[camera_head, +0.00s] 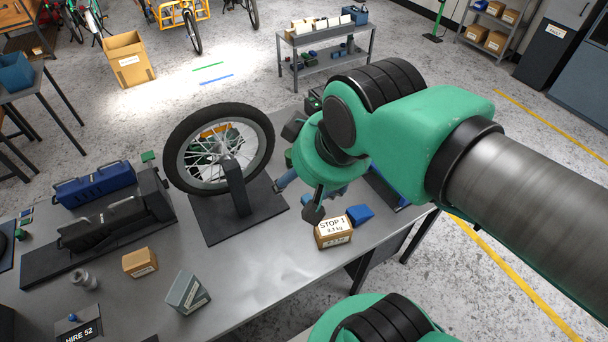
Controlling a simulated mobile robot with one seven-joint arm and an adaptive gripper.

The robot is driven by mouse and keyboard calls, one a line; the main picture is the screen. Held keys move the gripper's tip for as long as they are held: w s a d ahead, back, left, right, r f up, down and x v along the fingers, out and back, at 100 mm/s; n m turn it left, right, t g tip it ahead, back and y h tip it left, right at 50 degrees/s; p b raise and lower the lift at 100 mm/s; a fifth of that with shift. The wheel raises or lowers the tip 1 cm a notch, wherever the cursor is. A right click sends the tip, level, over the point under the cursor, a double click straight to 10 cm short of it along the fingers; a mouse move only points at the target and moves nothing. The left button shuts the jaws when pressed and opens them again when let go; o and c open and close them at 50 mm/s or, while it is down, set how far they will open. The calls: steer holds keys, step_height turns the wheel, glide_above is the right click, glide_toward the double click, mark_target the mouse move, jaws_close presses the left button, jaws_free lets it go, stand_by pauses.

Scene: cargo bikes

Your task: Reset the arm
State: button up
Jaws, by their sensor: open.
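My green and dark arm reaches in from the right edge over the grey workbench (262,282). My gripper (313,208) is at its end, pointing down above the right part of the bench. It is open, and I see nothing held in it. A dark finger shows just above the small cardboard box labelled STOP 1 (333,236); whether they touch I cannot tell. The arm's wrist hides part of the bench behind it.
A spoked wheel (177,150) stands upright in a black stand (225,222) left of my gripper. Blue and black cases (95,186), a small box (140,262) and a grey-green box (187,294) occupy the bench's left. The bench's front middle is clear.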

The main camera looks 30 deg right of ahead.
steer(key=shift+f, duration=0.1)
step_height(320, 180, down, 5)
steer(key=b, duration=0.5)
